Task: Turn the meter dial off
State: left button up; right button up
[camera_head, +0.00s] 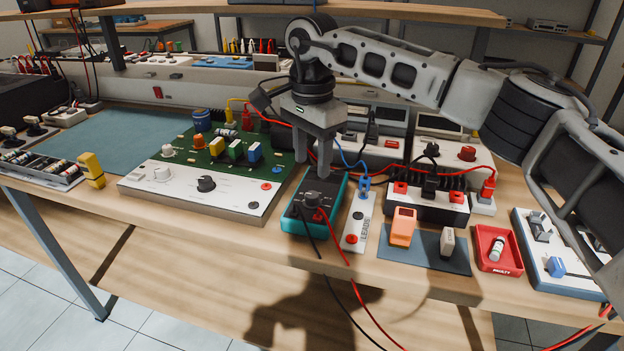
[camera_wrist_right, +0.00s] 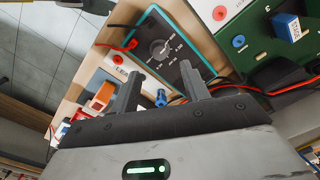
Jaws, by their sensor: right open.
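The meter (camera_head: 330,190) is a dark box with a teal rim lying on the bench near its front edge. Its round dial (camera_head: 312,199) is on the upper face, with dark and red leads at the near end. My right gripper (camera_head: 315,172) points down over the far part of the meter, its two fingers apart with nothing between them. In the right wrist view the meter (camera_wrist_right: 180,45) and its dial (camera_wrist_right: 158,47) lie beyond the open fingertips (camera_wrist_right: 162,78), and the dial's markings are too small to read. My left gripper does not show.
A green circuit board with a white panel (camera_head: 200,190) lies left of the meter. A white LEADS strip (camera_head: 357,222) lies close on the right, then an orange block (camera_head: 403,226) on a blue mat and a red tray (camera_head: 498,250). Leads hang over the front edge.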

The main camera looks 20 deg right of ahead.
notch_tip(320, 180, up, 9)
jog(key=shift+f, duration=0.1)
dwell(0.4)
